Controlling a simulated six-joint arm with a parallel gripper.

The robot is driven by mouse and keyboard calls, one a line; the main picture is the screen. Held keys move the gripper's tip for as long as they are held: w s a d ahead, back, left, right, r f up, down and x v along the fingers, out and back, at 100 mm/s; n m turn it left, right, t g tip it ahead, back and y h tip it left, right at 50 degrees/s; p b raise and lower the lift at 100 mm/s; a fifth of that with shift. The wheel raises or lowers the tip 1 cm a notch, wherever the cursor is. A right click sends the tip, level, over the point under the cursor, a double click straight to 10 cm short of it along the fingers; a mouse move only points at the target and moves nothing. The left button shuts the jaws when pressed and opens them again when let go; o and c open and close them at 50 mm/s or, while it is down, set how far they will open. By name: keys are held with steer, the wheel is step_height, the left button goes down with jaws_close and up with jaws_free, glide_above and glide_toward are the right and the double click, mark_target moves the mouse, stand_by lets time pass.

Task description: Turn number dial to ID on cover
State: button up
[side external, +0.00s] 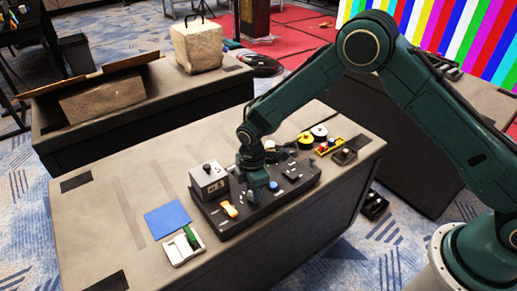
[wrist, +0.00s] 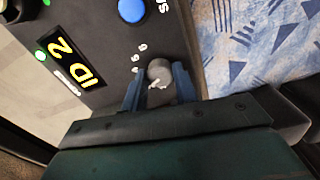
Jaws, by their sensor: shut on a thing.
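The number dial (wrist: 158,72) is a small round grey knob with a light pointer mark, at the edge of the black panel (wrist: 100,22) in the wrist view. Small white digits show beside it, partly hidden and hard to read. My gripper (wrist: 158,88) has one blue finger on each side of the dial and is shut on it. Yellow text "ID 2" (wrist: 70,62) stands on a black label left of the dial. In the side view my gripper (side external: 256,188) points down onto the black console (side external: 240,222) and hides the dial.
A blue button (wrist: 132,10) sits above the dial. On the console, a grey box (side external: 209,182) and an orange switch (side external: 229,209) stand left of my gripper. A blue mat (side external: 167,219) and white tray (side external: 184,245) lie further left. Spools (side external: 319,132) stand behind.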

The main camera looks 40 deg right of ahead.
steer(key=m, duration=1.3)
steer(key=shift+m, duration=0.4)
steer(key=o, duration=1)
steer(key=shift+c, duration=0.2)
step_height(320, 180, up, 14)
